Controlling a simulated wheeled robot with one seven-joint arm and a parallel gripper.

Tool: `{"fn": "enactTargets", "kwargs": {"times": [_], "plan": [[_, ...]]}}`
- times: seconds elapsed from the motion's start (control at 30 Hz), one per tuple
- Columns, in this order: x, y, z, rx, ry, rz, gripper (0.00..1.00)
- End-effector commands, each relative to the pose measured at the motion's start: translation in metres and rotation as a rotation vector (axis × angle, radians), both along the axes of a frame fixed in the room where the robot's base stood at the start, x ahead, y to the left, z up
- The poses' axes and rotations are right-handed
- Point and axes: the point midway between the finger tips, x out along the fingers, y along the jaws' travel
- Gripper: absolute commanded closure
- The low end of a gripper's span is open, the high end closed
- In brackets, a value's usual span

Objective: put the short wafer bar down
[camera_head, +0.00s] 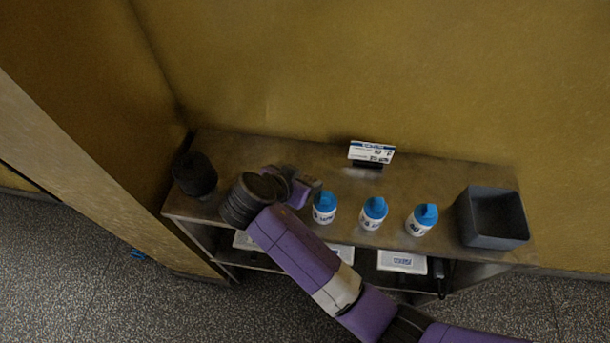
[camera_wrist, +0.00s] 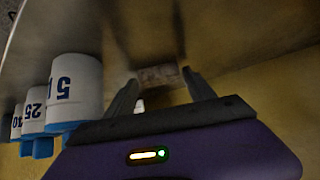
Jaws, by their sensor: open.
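My gripper (camera_head: 306,186) is low over the left half of the bench top, left of the white bottles. In the wrist view my gripper (camera_wrist: 157,85) is open, its two dark fingers spread apart. A small flat brownish patch (camera_wrist: 158,74) shows between the fingertips, against the bench surface. It may be the short wafer bar, but it is too dim and blurred to be sure. I cannot tell whether the fingers touch it. No wafer bar can be made out in the head view, where my gripper and arm cover that spot.
Three white bottles with blue caps (camera_head: 373,212) stand in a row right of my gripper; the nearest (camera_wrist: 75,90) is close in the wrist view. A sign (camera_head: 371,152) stands behind. A dark open bin (camera_head: 480,239) is at the right, a dark rounded object (camera_head: 195,174) at the left.

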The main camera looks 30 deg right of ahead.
Motion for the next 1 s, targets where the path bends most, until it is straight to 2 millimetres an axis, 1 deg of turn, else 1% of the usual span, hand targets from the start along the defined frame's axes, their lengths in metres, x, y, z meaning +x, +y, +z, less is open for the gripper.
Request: {"fn": "enactTargets", "kwargs": {"times": [0.23, 0.27, 0.3, 0.37, 0.4, 0.43, 0.77, 0.87, 1.0], "plan": [[0.001, -0.001, -0.002, 0.001, -0.001, 0.001, 0.37], [0.001, -0.001, -0.002, 0.001, -0.001, 0.001, 0.39], [0.001, -0.001, -0.002, 0.001, -0.001, 0.001, 0.47], [0.001, -0.001, -0.002, 0.001, -0.001, 0.001, 0.59], [0.001, -0.001, -0.002, 0.001, -0.001, 0.001, 0.67], [0.001, -0.001, -0.002, 0.001, -0.001, 0.001, 0.71], [0.001, -0.001, 0.000, 0.001, -0.002, 0.001, 0.72], [0.002, -0.001, 0.004, 0.001, -0.004, 0.001, 0.72], [0.002, -0.001, 0.019, 0.002, -0.005, 0.000, 0.72]]}}
